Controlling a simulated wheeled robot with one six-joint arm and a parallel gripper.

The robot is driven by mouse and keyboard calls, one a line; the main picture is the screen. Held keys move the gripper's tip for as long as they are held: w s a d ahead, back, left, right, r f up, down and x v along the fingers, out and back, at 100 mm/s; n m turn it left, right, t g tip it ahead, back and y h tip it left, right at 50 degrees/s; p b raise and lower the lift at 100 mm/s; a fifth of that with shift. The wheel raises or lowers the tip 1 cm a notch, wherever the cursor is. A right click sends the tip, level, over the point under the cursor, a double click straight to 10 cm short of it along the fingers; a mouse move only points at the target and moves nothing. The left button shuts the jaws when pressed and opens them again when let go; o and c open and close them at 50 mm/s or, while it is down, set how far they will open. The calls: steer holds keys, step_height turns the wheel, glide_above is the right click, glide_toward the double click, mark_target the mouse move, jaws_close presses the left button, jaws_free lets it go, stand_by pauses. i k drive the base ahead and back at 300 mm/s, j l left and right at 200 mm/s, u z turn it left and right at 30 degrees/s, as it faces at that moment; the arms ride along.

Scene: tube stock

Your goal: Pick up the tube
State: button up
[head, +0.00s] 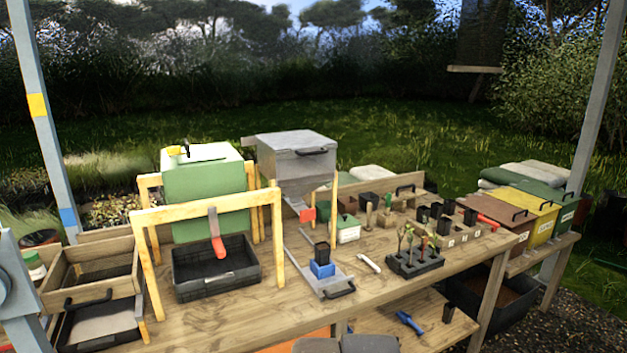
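A short, pale, slightly bent piece (369,263) lies on the wooden table, between the metal slide with the blue block and the black seedling tray. It is the most tube-like loose thing on the table, but it is too small to tell for certain that it is the tube. Nothing touches it from above. My gripper is not visible in the head view.
The wooden bench (240,312) has clear room along its front. A black tray (215,283) stands under a wooden frame (278,240) with a red-handled tool (217,245). A blue block (322,269) and a seedling tray (415,268) flank the pale piece.

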mark_target(322, 259)
steer(key=i+u, duration=0.35)
steer(key=i, duration=0.25)
steer(key=i+l+u, duration=0.1)
steer(key=i+u, duration=0.3)
steer(key=i, duration=0.25)
